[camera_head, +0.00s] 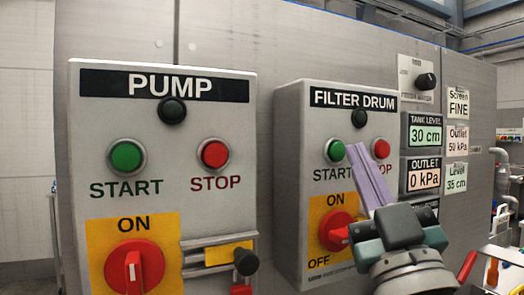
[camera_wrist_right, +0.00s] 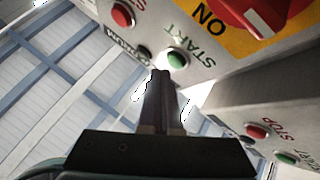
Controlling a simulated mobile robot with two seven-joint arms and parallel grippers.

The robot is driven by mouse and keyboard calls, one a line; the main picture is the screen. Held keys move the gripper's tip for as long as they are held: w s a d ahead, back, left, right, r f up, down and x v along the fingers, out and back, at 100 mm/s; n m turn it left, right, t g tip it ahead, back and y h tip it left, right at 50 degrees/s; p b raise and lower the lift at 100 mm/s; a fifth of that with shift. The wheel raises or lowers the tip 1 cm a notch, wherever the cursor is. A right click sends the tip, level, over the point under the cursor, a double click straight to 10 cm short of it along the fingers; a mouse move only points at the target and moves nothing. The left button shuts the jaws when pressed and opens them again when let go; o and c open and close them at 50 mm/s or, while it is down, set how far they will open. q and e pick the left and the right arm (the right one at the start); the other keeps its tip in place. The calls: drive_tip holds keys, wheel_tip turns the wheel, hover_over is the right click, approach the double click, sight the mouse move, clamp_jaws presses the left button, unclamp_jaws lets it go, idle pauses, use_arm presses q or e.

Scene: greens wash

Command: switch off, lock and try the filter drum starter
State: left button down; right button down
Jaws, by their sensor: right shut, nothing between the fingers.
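The grey FILTER DRUM starter box (camera_head: 290,110) is on the panel in the head view. Its green START button (camera_head: 335,150) and red STOP button (camera_head: 381,149) are side by side. Its red rotary switch (camera_head: 335,228) sits on a yellow ON/OFF plate, its handle lying roughly sideways. My right gripper (camera_head: 356,150) is shut and empty, its lilac fingertips in front of the box between the two buttons. In the right wrist view the fingertips (camera_wrist_right: 160,74) are close to START (camera_wrist_right: 178,60); contact cannot be told. My gripper hides the box's lower right. My left gripper is not in view.
The PUMP box (camera_head: 75,150) stands left, with its own buttons, red switch (camera_head: 133,268) with upright handle, and a slide with a black knob (camera_head: 246,262). Displays to the right read tank level 30 cm (camera_head: 426,133) and outlet 0 kPa (camera_head: 422,178).

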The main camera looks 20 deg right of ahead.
drive_tip(key=shift+w, duration=0.1)
drive_tip(key=shift+w, duration=0.3)
drive_tip(key=shift+w+b, duration=0.45)
idle(0.6)
drive_tip(key=shift+s+p, duration=0.55)
drive_tip(key=shift+s, duration=0.35)
